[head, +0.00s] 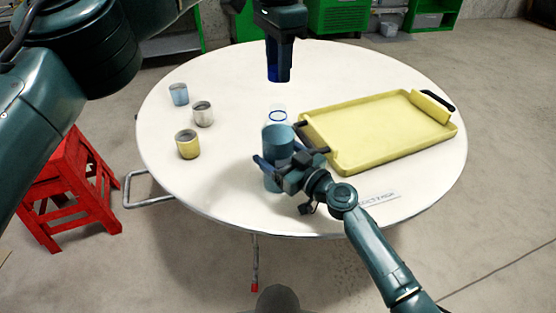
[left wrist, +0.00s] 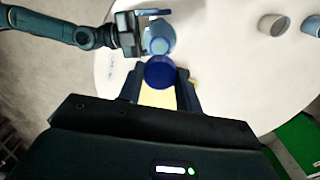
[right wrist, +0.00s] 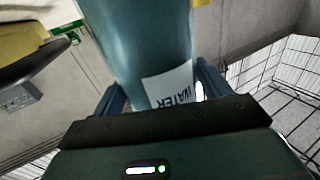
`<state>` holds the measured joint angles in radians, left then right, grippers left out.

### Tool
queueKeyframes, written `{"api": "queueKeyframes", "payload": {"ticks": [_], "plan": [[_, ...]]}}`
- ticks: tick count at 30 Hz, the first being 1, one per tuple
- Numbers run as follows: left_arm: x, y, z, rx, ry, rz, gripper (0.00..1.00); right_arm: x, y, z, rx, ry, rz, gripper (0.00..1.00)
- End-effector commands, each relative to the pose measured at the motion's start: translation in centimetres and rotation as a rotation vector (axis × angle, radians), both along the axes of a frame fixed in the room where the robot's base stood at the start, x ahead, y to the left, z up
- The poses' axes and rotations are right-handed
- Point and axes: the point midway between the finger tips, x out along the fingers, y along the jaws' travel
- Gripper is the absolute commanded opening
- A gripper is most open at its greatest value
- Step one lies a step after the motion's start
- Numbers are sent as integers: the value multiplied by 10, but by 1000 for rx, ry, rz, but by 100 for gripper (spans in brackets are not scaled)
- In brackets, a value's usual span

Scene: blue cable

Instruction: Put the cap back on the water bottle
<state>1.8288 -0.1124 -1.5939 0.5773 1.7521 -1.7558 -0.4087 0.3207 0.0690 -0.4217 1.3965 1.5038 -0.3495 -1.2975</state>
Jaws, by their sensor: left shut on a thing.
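The water bottle (head: 278,138) stands upright at the front of the round white table, with a clear upper part and a blue ring near its top. My right gripper (head: 288,162) has its fingers against both sides of the bottle. The right wrist view shows the bottle's body (right wrist: 145,45) and its WATER label between those fingers. My left gripper (head: 279,72) points down beyond the bottle, shut on the dark blue cap (left wrist: 160,72). The cap is above table height and apart from the bottle. In the left wrist view, the bottle (left wrist: 159,37) appears just past the cap.
Three cups stand at the left: blue (head: 179,95), white (head: 203,114) and yellow (head: 188,145). A red stool (head: 75,180) stands left of the table (head: 220,195).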

Motion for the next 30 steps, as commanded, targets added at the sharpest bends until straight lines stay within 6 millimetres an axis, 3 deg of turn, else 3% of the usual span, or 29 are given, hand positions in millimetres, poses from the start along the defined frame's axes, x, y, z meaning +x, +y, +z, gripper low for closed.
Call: {"api": "queueKeyframes", "payload": {"ticks": [18,22,30], "plan": [[0,0,0,0,0,0,14,0,0,0,-1,1,0,25],[0,0,-5,0,3,-1,14,0,0,-1,-1,1,0,24],[0,0,-43,-4,4,-1,14,0,0,0,-1,1,0,24]]}}
